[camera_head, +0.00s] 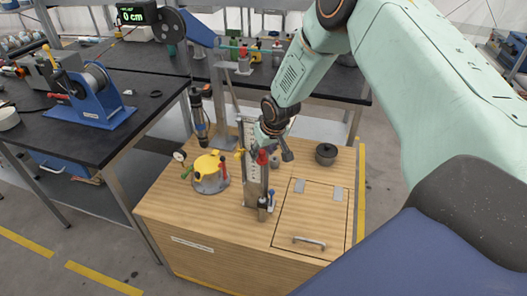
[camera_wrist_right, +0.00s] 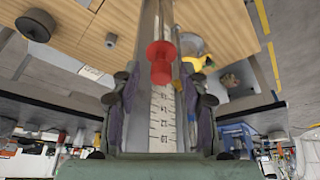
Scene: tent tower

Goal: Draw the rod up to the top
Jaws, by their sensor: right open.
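A upright metal stand with a graduated scale (camera_head: 253,165) rises from the wooden cabinet. A red knob (camera_head: 262,157) shows at it, and in the right wrist view the red knob (camera_wrist_right: 160,62) is in front of the scale strip (camera_wrist_right: 162,118). A rod is not clearly told apart from the stand. My right gripper (camera_head: 275,152) is at the stand's upper part, beside the knob. In its wrist view the right gripper (camera_wrist_right: 160,88) is open, its fingers spread left and right of the scale, with gaps to the knob. My left gripper is out of view.
The wooden cabinet (camera_head: 190,222) also bears a yellow-topped device (camera_head: 210,168) left of the stand and a dark round pot (camera_head: 326,153) right of it. A display (camera_head: 137,14) reads 0 cm. A black bench (camera_head: 105,145) with a blue winch (camera_head: 98,98) stands left.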

